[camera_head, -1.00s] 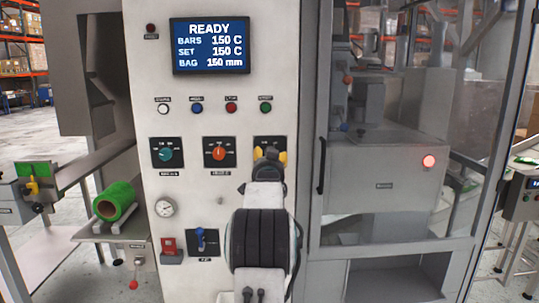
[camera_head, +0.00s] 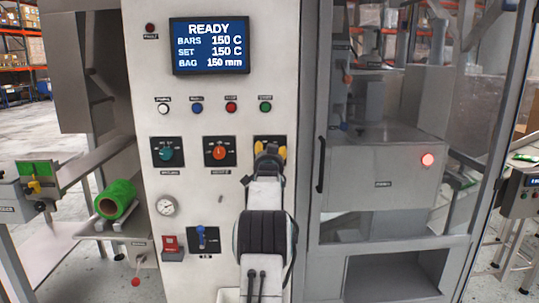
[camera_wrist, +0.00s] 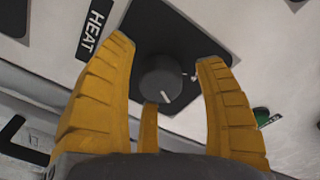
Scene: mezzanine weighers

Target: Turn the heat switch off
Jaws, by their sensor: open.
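The heat switch (camera_wrist: 162,79) is a round dark grey knob with a white pointer line on a black plate (camera_wrist: 188,28). In the wrist view a HEAT label (camera_wrist: 95,28) lies beside the plate, and the pointer line points down and slightly right in the picture. My gripper (camera_wrist: 167,52) is open, with yellow fingers on both sides of the knob and gaps showing. A third finger shows below the knob; I cannot tell whether it touches. In the head view my gripper (camera_head: 269,149) is in front of the rightmost black plate (camera_head: 259,140) and hides the knob.
The white panel carries a teal knob (camera_head: 166,152), an orange knob (camera_head: 219,152), a blue lever (camera_head: 202,240) and a red switch (camera_head: 171,242). The screen (camera_head: 209,45) reads READY, 150 C. A glass door's black handle (camera_head: 321,165) is close to the right of my arm.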

